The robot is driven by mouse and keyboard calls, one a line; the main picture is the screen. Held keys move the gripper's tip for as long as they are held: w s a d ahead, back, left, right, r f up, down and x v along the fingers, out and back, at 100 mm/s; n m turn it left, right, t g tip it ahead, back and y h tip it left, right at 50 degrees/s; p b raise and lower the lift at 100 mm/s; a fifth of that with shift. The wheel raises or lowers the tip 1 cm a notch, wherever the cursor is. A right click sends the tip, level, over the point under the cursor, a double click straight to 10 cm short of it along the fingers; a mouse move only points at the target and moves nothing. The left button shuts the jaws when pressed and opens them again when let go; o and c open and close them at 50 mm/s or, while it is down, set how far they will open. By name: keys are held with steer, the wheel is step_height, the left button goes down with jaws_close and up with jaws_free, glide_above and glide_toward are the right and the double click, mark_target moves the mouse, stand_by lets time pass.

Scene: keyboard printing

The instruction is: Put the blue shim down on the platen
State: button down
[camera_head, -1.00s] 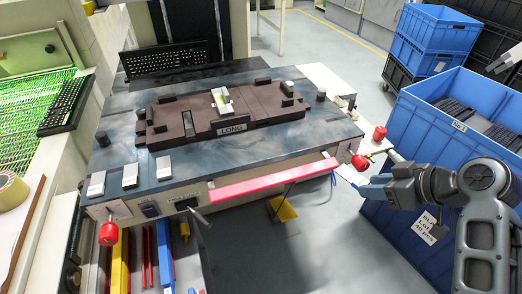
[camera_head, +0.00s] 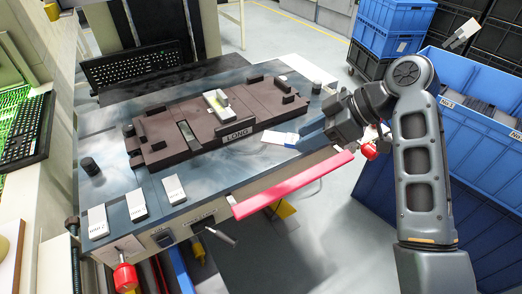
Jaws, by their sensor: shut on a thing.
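My gripper (camera_head: 316,131) is at the right front of the machine's mottled blue-grey top (camera_head: 120,183), its fingers reaching left. A white piece (camera_head: 217,104) stands in the middle of the jig. Which surface is the platen is not labelled.
Several small white blocks, one of them here (camera_head: 174,189), sit at the top's front left. A black knob (camera_head: 90,167) stands at the left. A red bar (camera_head: 292,186) runs along the front edge. A keyboard (camera_head: 135,66) is behind; blue crates (camera_head: 391,35) stand right.

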steer(key=w+a+f, duration=0.1)
steer(key=a, duration=0.2)
steer(key=a+f, duration=0.2)
steer(key=w+a+f+p, duration=0.1)
steer(key=a+f, duration=0.1)
steer(key=a, duration=0.1)
steer(key=shift+w+a+f, duration=0.2)
steer(key=shift+w+a, duration=0.1)
steer(key=shift+f, duration=1.95)
steer(key=shift+f, duration=0.15)
steer(key=c, duration=0.7)
jaws_free()
steer(key=shift+d+r+p, duration=0.1)
steer(key=shift+r+p, duration=0.1)
steer(key=shift+p, duration=0.1)
steer(key=b+v, duration=0.1)
steer(key=v, duration=1)
steer(key=shift+d+r, duration=0.3)
